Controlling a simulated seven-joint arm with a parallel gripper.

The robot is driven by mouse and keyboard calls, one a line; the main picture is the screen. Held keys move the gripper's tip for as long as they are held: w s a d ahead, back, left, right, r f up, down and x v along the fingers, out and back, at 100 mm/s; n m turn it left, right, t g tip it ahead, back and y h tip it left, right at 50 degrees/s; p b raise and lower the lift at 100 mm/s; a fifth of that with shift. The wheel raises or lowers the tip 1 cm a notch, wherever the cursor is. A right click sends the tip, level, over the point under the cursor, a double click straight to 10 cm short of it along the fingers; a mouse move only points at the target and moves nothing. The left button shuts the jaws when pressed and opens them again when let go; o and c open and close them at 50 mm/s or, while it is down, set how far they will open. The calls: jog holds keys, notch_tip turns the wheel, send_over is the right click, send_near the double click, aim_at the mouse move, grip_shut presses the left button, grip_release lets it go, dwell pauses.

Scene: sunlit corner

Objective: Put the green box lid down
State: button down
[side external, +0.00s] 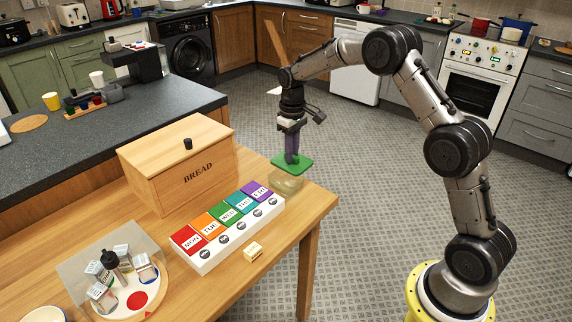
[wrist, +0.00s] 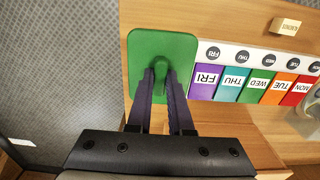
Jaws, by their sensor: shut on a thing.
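The green box lid (side external: 300,163) is a flat rounded square with a knob in its middle. It is over a clear, pale box (side external: 287,184) at the table's far right corner. I cannot tell whether the lid rests on the rim or hangs just above it. My gripper (side external: 291,158) points down and is shut on the lid's knob. In the wrist view, the lid (wrist: 150,42) lies between and beyond my fingertips (wrist: 160,75), hiding the clear box.
A weekly pill organizer (side external: 225,235) with coloured flaps stands close beside the clear box. A wooden bread box (side external: 170,168) is to the left. The table edge is close on the right.

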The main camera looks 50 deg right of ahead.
aim_at(286, 164)
jog(key=shift+w+d+f, duration=0.25)
jog(key=shift+w+f, duration=0.8)
jog(key=shift+f, duration=0.15)
jog(key=shift+w+f, duration=0.2)
jog(key=shift+f, duration=0.7)
jog(key=shift+w+f, duration=0.15)
jog(key=shift+f, duration=0.7)
jog(key=shift+f, duration=0.25)
jog(key=c, duration=0.8)
grip_release()
jog(key=r, duration=1.4)
jog(key=shift+s+a, duration=0.25)
jog(key=shift+a, duration=0.15)
